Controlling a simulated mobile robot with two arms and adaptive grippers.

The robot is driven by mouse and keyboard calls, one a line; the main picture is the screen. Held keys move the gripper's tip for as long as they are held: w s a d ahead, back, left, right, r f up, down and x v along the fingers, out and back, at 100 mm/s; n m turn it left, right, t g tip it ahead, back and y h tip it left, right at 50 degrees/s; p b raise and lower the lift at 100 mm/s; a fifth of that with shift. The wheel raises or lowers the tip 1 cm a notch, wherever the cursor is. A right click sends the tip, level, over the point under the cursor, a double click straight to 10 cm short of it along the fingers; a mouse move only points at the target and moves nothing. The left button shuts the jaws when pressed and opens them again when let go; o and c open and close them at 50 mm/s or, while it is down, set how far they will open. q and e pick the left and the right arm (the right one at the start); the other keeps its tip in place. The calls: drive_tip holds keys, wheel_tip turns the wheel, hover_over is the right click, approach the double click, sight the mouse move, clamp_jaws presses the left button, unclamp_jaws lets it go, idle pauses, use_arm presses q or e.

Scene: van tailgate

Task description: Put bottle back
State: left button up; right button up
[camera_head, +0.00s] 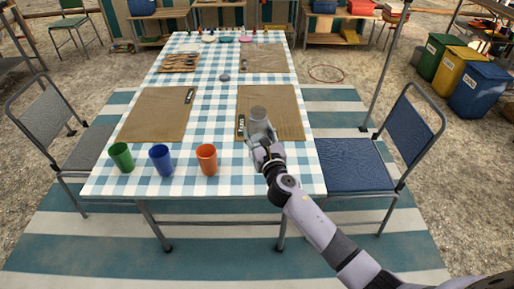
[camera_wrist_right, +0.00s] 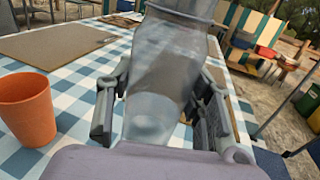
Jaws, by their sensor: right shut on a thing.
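My right gripper (camera_head: 262,147) is over the near right part of the checked table (camera_head: 215,187). It is shut on a clear grey bottle (camera_head: 258,115), which stands out above the gripper against the brown mat. In the right wrist view the bottle (camera_wrist_right: 158,85) is between the two dark fingers (camera_wrist_right: 160,110), and its top is cut off by the frame edge. I cannot tell whether its base touches the table. My left gripper is not in view.
Green (camera_head: 121,157), blue (camera_head: 161,159) and orange (camera_head: 206,159) cups stand along the near edge, left of my arm. Brown mats (camera_head: 158,115) lie on the table, with a wooden tray (camera_head: 180,62) and small items farther back. Chairs (camera_head: 352,177) flank the table.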

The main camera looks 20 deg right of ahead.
sight(258, 144)
wheel_tip(258, 144, down, 5)
drive_tip(key=b, duration=0.2)
drive_tip(key=shift+r+b, duration=0.2)
drive_tip(key=shift+b, duration=0.15)
drive_tip(key=shift+r, duration=0.1)
drive_tip(key=o, duration=1)
drive_tip(key=shift+f, duration=0.2)
drive_tip(key=o, duration=0.5)
drive_tip(key=shift+r, duration=0.1)
drive_tip(key=shift+c, duration=0.2)
drive_tip(key=shift+s, duration=0.15)
drive_tip(key=s, duration=1.2)
drive_tip(key=shift+r+p, duration=0.15)
drive_tip(key=shift+p, duration=0.25)
drive_tip(key=shift+w+a, duration=0.1)
drive_tip(key=shift+a, duration=0.05)
